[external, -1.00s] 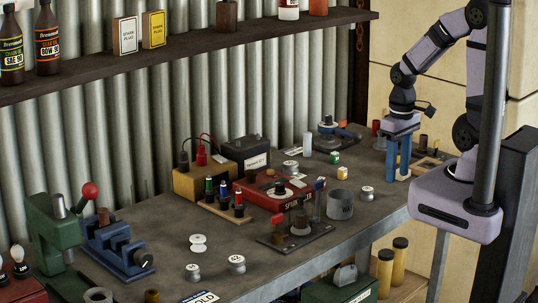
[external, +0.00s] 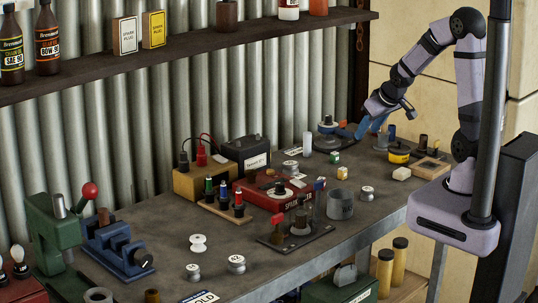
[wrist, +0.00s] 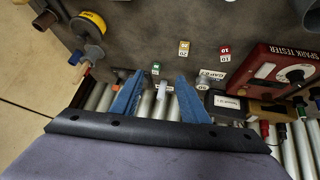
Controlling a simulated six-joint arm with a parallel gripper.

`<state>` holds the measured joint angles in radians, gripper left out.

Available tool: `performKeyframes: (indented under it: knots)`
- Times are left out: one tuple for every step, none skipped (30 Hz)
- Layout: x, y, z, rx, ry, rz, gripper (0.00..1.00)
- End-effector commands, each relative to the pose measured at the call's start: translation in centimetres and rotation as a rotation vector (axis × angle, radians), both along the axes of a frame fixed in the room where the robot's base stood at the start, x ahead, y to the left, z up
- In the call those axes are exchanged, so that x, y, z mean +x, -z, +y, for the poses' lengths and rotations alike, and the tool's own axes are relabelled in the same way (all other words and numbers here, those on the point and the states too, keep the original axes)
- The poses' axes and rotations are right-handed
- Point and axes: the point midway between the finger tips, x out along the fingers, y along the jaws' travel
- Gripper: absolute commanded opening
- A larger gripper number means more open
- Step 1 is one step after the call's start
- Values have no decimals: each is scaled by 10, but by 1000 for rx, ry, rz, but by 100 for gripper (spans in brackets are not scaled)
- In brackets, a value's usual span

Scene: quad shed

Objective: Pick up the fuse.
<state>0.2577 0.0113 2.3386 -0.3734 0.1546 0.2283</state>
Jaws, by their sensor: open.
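My gripper (external: 372,127) is open and empty in the external view, tilted above the far right part of the bench. In the wrist view its blue fingers (wrist: 160,78) are spread. Small upright cylinders with coloured, numbered bands look like fuses: a green one (wrist: 155,68), a yellow one (wrist: 184,47) and a red one (wrist: 225,52). The green one (external: 334,158) and yellow one (external: 342,172) also stand apart on the bench in the external view. A plain white cylinder (wrist: 162,88) appears between the fingers. I cannot tell which is the fuse meant.
The red spark tester (external: 262,194) stands mid-bench with a black battery (external: 247,152) behind it. A yellow-banded round tin (external: 399,153) and a wooden tray (external: 430,167) lie at right. The corrugated wall (external: 150,130) closes the back. Bare bench shows around the small cylinders.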

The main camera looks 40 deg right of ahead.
Motion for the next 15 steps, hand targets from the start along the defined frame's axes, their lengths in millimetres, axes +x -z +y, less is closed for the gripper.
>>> performKeyframes:
  knots:
    - [17, 7, -14, -7, 2, -65, 41]
    - [28, 5, -21, -10, -3, -109, 41]
    - [41, 3, -28, -12, -11, -166, 41]
    - [50, 2, -33, -11, -19, -205, 41]
    - [57, 1, -37, -8, -27, -241, 41]
    - [66, -1, -41, -7, -39, -288, 41]
    - [73, -3, -44, -2, -50, -320, 41]
    - [78, -4, -47, 2, -59, -349, 41]
    - [84, -5, -49, 10, -71, -387, 41]
    - [88, -7, -51, 16, -81, -414, 41]
    - [92, -8, -52, 22, -92, -440, 41]
    - [97, -9, -54, 33, -104, -473, 41]
    - [99, -10, -55, 40, -114, -495, 41]
    - [102, -11, -56, 49, -124, -519, 41]
    - [105, -12, -57, 61, -138, -549, 41]
